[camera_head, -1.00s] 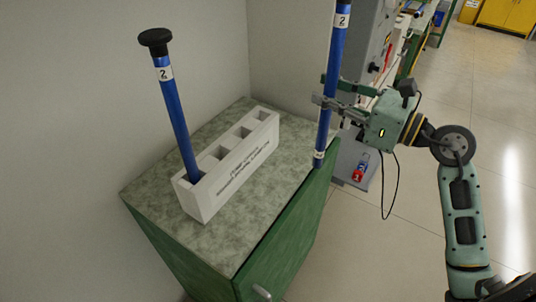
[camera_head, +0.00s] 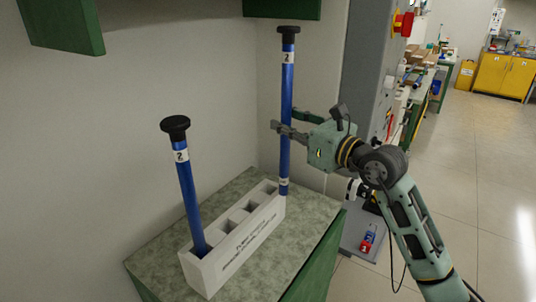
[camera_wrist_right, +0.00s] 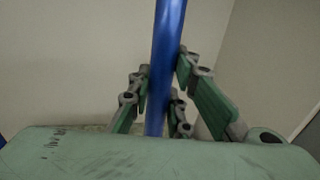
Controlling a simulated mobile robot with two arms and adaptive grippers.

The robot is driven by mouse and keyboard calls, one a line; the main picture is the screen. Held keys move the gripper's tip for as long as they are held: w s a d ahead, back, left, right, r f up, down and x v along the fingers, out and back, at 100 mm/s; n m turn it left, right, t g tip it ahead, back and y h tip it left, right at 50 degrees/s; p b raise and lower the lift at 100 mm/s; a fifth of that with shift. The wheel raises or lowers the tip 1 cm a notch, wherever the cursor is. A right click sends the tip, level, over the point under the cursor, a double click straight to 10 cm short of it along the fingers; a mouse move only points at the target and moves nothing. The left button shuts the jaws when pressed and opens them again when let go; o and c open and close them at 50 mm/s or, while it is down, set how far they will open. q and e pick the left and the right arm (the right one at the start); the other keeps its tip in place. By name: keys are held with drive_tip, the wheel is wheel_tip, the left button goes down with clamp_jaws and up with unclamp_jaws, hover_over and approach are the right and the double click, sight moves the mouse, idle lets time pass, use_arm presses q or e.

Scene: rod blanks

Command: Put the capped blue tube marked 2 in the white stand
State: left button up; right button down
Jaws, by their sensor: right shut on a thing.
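My right gripper (camera_head: 290,128) is shut on a blue tube (camera_head: 287,85) with a black cap and labels marked 2. It holds the tube upright, with the lower end by the far right end of the white stand (camera_head: 228,262). I cannot tell whether that end is in the far slot or beside or above it. In the right wrist view the fingers close around the blue tube (camera_wrist_right: 167,50). A second capped blue tube (camera_head: 190,195), also marked 2, stands slightly tilted in the near slot of the stand. My left gripper is not in view.
The stand sits on a green cabinet with a speckled top (camera_head: 145,268), walls behind it. Middle slots of the stand are empty. Green overhead units (camera_head: 60,25) hang at the upper left. A grey machine (camera_head: 372,80) stands to the right of the cabinet.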

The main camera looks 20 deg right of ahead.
drive_tip(key=w+a+f+p, duration=0.1)
drive_tip(key=w+a, duration=0.2)
drive_tip(key=w, duration=0.1)
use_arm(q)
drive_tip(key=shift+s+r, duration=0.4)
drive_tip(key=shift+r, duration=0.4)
use_arm(e)
wheel_tip(320, 180, down, 11)
drive_tip(key=shift+r, duration=0.2)
drive_tip(key=shift+f, duration=0.15)
drive_tip(key=c, duration=1.6)
unclamp_jaws()
drive_tip(key=shift+c, duration=0.2)
